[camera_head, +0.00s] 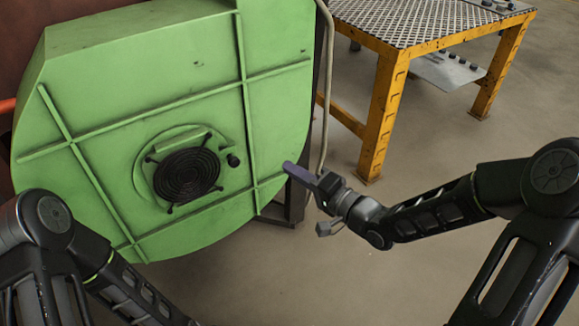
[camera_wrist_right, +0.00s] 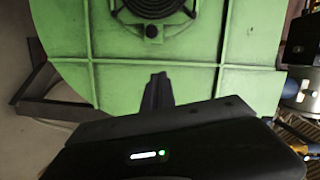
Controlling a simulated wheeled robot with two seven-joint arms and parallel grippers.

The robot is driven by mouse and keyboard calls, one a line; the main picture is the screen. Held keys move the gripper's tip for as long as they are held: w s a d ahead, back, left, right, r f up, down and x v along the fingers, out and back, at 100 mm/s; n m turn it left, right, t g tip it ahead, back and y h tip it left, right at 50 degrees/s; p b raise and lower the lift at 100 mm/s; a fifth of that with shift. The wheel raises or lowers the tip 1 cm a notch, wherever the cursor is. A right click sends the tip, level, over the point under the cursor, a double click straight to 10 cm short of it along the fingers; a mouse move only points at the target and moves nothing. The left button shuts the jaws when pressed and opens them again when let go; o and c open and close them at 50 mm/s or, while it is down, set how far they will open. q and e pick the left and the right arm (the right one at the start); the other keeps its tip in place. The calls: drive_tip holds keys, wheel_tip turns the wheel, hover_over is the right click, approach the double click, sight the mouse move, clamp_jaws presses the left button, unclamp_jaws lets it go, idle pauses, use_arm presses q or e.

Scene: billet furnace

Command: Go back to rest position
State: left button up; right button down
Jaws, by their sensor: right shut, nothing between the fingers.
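My right gripper (camera_head: 296,172) is shut and empty in the head view. It points left toward the lower right edge of the green furnace housing (camera_head: 110,75); I cannot tell whether a gap lies between them. In the right wrist view the shut fingers (camera_wrist_right: 157,90) stand in front of the green housing (camera_wrist_right: 190,80). My left arm comes in at the lower left of the head view and runs down out of the frame, so its gripper is hidden from view.
The green housing has a round black vent (camera_head: 187,174) and raised ribs. A yellow-framed table (camera_head: 385,100) with a patterned metal top stands at the back right. A pale cable (camera_head: 328,75) hangs beside the housing. Grey floor (camera_head: 430,140) is clear between table and arm.

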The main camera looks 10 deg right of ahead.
idle(0.4)
drive_tip(key=s+d+f+n+g+h, duration=0.2)
drive_tip(key=f, duration=0.7)
drive_tip(key=s+d+f+n+g+h, duration=0.1)
drive_tip(key=s+f+g+h, duration=0.15)
drive_tip(key=f, duration=0.55)
drive_tip(key=s+a+f+n+g, duration=0.1)
drive_tip(key=s+a+f+g, duration=0.15)
drive_tip(key=s+f, duration=0.4)
drive_tip(key=s+a+f+n+g+h, duration=0.1)
drive_tip(key=s+a+f+g, duration=0.15)
drive_tip(key=s+f, duration=0.4)
drive_tip(key=s+a+f+n+g, duration=0.15)
drive_tip(key=s+f+g, duration=0.25)
drive_tip(key=s, duration=0.5)
wheel_tip(320, 180, up, 18)
drive_tip(key=a+p, duration=0.1)
drive_tip(key=p, duration=1.7)
drive_tip(key=shift+s+a+r, duration=0.2)
drive_tip(key=shift+s, duration=0.15)
